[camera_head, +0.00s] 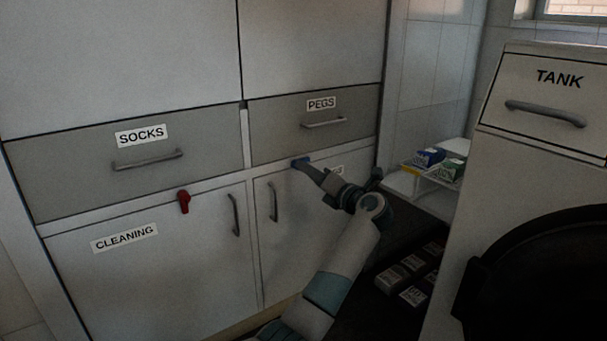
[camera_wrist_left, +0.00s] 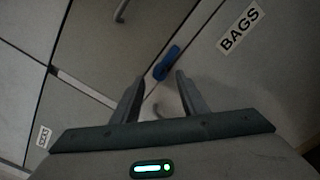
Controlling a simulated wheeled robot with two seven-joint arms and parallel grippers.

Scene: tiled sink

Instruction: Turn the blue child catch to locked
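The blue catch (camera_head: 299,162) is on the pale rail between the PEGS drawer and the BAGS door. In the left wrist view the blue catch (camera_wrist_left: 167,62) lies roughly along the rail, not across it. My left gripper (camera_head: 312,170) reaches up to it from the lower right and hides part of it in the head view. In the left wrist view the left gripper (camera_wrist_left: 160,78) is open, with the catch just ahead of the gap between its fingertips. I cannot tell whether a finger touches it. My right gripper is not in view.
A red catch (camera_head: 184,201) hangs down over the CLEANING door (camera_head: 150,275). Bar handles stick out on the SOCKS drawer (camera_head: 70,178), PEGS drawer (camera_head: 280,130) and doors. A white rack (camera_head: 405,182) with boxes and the TANK unit (camera_head: 540,110) stand at right.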

